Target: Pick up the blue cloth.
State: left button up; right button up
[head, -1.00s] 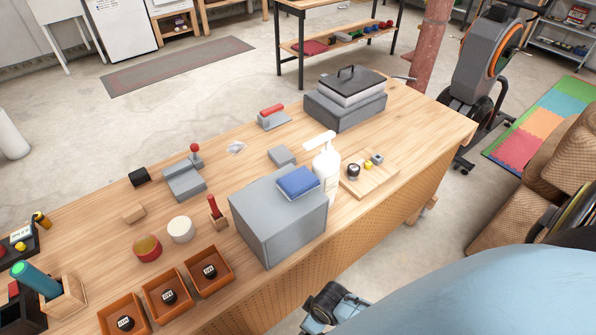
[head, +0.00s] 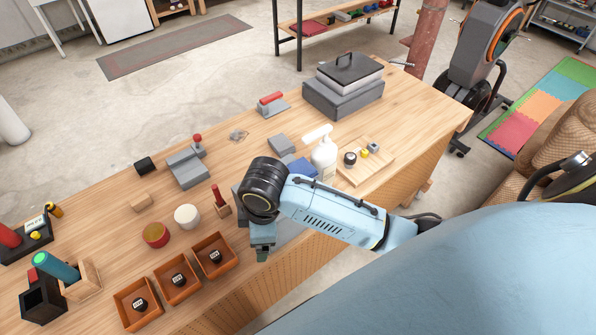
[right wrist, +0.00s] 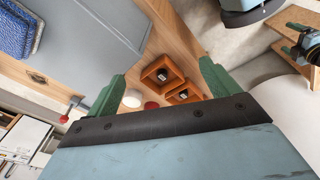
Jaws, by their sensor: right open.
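The blue cloth (head: 303,168) is a folded pad lying on the grey box (head: 287,238). In the head view my right arm covers much of the box and part of the cloth. In the right wrist view the cloth (right wrist: 15,32) shows at the upper left corner, on the grey box top (right wrist: 95,28). My right gripper (head: 262,252) points down by the box's near left side, apart from the cloth. Its green fingers (right wrist: 162,85) are spread with nothing between them.
A white pump bottle (head: 324,160) stands close behind the cloth. Orange trays (head: 215,257) and a red-handled stamp (head: 219,202) are left of the gripper. A wooden board (head: 372,160) with small knobs lies right of the bottle.

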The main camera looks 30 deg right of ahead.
jog(key=w+d+r+n+h, duration=0.3)
jog(key=w+d+r+n, duration=0.15)
jog(key=w, duration=0.25)
jog(key=g+h, duration=0.1)
jog(key=h, duration=0.1)
send_near(298, 170)
jog(key=f, duration=0.2)
jog(key=f+n, duration=0.1)
jog(key=shift+d+f+p, duration=0.3)
jog(key=shift+f+p, duration=0.05)
jog(key=shift+f, duration=0.05)
jog(key=x, duration=0.2)
jog(key=d+x, duration=0.1)
jog(key=x, duration=0.1)
jog(key=shift+w+f, duration=0.15)
jog(key=shift+f, duration=0.05)
jog(key=shift+d+f, duration=0.15)
jog(key=shift+f, duration=0.15)
jog(key=shift+f+p, duration=0.2)
jog(key=shift+p, duration=0.15)
jog(key=c, duration=1.1)
jog(key=shift+o, duration=0.2)
jog(key=shift+r, duration=0.15)
